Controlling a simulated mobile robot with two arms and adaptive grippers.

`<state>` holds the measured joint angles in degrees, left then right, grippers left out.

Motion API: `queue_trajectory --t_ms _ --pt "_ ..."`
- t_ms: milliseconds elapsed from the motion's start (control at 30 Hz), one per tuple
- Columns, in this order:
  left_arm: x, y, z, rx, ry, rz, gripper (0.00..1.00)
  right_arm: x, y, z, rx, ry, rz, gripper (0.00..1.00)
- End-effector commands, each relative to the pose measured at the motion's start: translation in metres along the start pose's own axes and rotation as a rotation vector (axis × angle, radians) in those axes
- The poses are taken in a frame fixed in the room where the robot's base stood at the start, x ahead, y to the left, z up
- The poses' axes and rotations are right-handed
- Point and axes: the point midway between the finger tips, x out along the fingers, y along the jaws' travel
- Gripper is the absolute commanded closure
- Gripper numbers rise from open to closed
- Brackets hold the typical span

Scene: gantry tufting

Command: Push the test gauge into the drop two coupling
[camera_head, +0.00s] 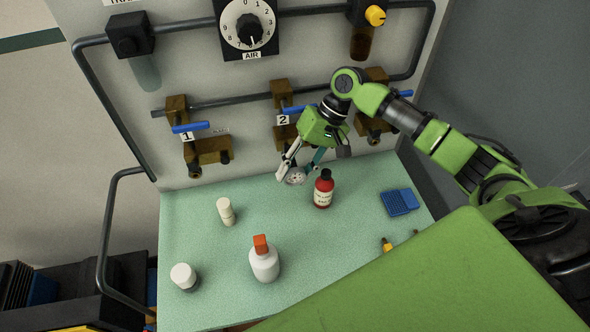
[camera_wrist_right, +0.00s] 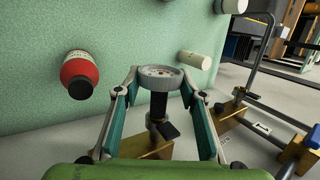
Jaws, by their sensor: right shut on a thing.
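The test gauge (camera_head: 295,178), with a round pale dial and grey rim, is held between the fingertips of my right gripper (camera_head: 298,171). In the right wrist view the gauge (camera_wrist_right: 160,75) sits between the two teal-padded fingers, with a black stem (camera_wrist_right: 158,104) below its dial. The brass drop two fitting (camera_head: 284,134), by the label 2, is partly hidden behind my gripper. In the right wrist view its brass block (camera_wrist_right: 146,149) and dark coupling lie behind the stem. I cannot tell whether the stem touches the coupling. My left gripper is out of view.
A red bottle (camera_head: 324,190) stands close to the right of the gauge. The drop one fitting (camera_head: 208,151) with blue lever is to the left.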

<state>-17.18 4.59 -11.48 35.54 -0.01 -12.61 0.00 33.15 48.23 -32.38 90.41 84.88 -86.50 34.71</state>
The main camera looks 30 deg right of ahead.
Motion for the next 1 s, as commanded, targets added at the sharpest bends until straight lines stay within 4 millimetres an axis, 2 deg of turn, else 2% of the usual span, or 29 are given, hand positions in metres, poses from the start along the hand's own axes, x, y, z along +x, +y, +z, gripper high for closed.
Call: queue_trajectory --t_ms 100,133,200,800,1000 --pt "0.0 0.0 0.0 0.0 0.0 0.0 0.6 0.001 0.0 0.001 0.0 -0.003 0.0 0.89" --pt "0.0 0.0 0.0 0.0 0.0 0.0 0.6 0.001 0.0 0.001 0.0 -0.003 0.001 0.6" --pt "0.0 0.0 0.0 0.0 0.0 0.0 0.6 0.001 0.0 0.001 0.0 -0.004 0.001 0.43" --pt "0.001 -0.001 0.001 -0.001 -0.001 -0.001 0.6 0.002 0.001 0.001 0.0 -0.005 0.001 0.43" --pt "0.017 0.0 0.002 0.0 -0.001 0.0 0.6 0.004 0.002 -0.002 -0.001 -0.001 -0.001 0.43"
